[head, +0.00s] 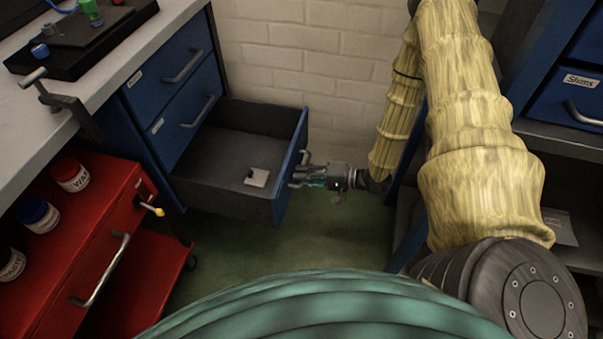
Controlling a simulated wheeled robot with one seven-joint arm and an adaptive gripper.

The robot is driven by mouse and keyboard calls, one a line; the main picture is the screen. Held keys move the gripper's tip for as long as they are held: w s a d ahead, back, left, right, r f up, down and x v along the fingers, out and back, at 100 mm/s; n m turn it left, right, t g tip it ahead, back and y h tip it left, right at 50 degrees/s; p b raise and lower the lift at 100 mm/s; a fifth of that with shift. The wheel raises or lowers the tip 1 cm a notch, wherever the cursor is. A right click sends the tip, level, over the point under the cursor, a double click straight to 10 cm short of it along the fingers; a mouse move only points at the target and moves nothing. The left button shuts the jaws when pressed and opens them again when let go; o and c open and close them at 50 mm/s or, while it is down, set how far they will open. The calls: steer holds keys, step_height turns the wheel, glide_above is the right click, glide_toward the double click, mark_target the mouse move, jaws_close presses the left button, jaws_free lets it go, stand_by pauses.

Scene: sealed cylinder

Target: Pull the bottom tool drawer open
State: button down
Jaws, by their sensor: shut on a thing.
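The bottom tool drawer (217,165) of the blue cabinet is pulled well out in the head view. Its inside is dark grey and its blue front faces right. A small light grey block or card (257,177) lies on the drawer floor. My gripper (300,178) is at the right side of the drawer front, shut on the drawer's handle (305,157), of which only a part shows. The fingers hide the rest of the handle.
Two shut drawers with grey handles (183,66) sit above the open one. A red cart (85,250) with several jars stands at lower left. A blue shelf unit (568,100) stands at right. Green floor (335,232) is clear between the drawer and the shelf unit.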

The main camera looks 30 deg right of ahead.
steer(key=c, duration=1.5)
jaws_free()
steer(key=shift+d, duration=0.15)
steer(key=v, duration=0.7)
steer(key=shift+s+d+r, duration=0.1)
steer(key=shift+s+d, duration=0.05)
steer(key=shift+d, duration=0.1)
steer(key=shift+r, duration=0.1)
